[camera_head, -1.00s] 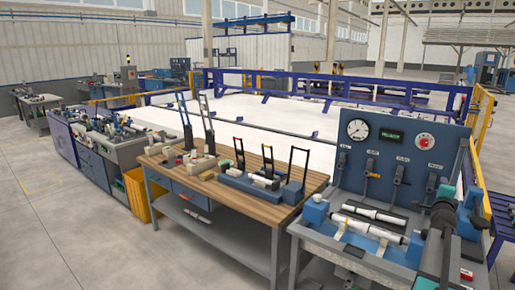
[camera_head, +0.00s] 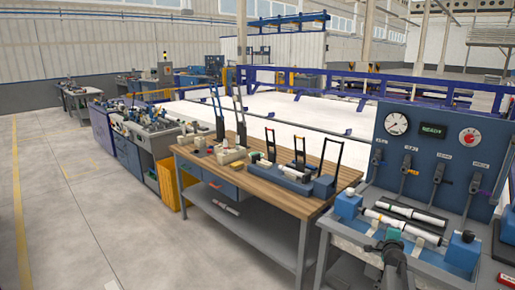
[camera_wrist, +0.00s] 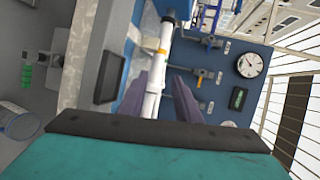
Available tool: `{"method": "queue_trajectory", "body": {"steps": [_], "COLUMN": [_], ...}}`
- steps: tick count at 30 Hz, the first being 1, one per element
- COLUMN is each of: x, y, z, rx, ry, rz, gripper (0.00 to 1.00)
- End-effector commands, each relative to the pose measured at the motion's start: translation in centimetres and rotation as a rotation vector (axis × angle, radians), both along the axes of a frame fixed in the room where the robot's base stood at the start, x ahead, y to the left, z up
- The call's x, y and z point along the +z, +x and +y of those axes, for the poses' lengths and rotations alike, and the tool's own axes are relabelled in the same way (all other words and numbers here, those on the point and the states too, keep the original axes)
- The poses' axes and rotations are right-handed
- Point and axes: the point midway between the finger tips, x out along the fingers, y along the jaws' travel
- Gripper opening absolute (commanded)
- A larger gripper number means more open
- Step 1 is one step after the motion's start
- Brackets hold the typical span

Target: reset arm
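My gripper shows in the wrist view (camera_wrist: 160,98) with two dark purple fingers spread apart. A white pipe (camera_wrist: 152,103) with an orange band appears between them, seemingly beyond the fingertips on the bench, with no visible grip on it. In the head view, a dark part of my arm shows low in front of the test bench, and the fingers are not clear there. The bench (camera_head: 350,236) carries a white pipe (camera_head: 398,226) lying between a blue block (camera_head: 347,205) at its left and another blue block (camera_head: 462,250) at its right.
A blue panel with a gauge (camera_head: 396,123), levers and a green display (camera_head: 433,131) stands behind the bench. A wooden table (camera_head: 262,182) with black racks and fittings is to the left. A yellow bin (camera_head: 169,184) stands beyond it. Open floor (camera_head: 75,225) lies at left.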

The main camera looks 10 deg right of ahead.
Motion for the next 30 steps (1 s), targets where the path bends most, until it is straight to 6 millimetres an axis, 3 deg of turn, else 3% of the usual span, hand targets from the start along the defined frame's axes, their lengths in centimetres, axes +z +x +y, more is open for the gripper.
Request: {"method": "queue_trajectory", "body": {"steps": [1,3,9,16,23,30], "x": [-2.4,-4.9,-12.2,-20.5,-28.6,-36.6], "y": [0.3,0.6,0.8,-0.6,-3.5,-8.5], "z": [2.0,4.4,11.2,19.0,26.6,34.0], "rx": [0.026,0.059,0.159,0.289,0.435,0.604], "ry": [0.005,0.013,0.021,0.015,-0.005,-0.043], "rz": [0.025,0.059,0.164,0.303,0.456,0.632], "gripper": [0.30,0.30,0.30,0.30,0.30,0.30]}}
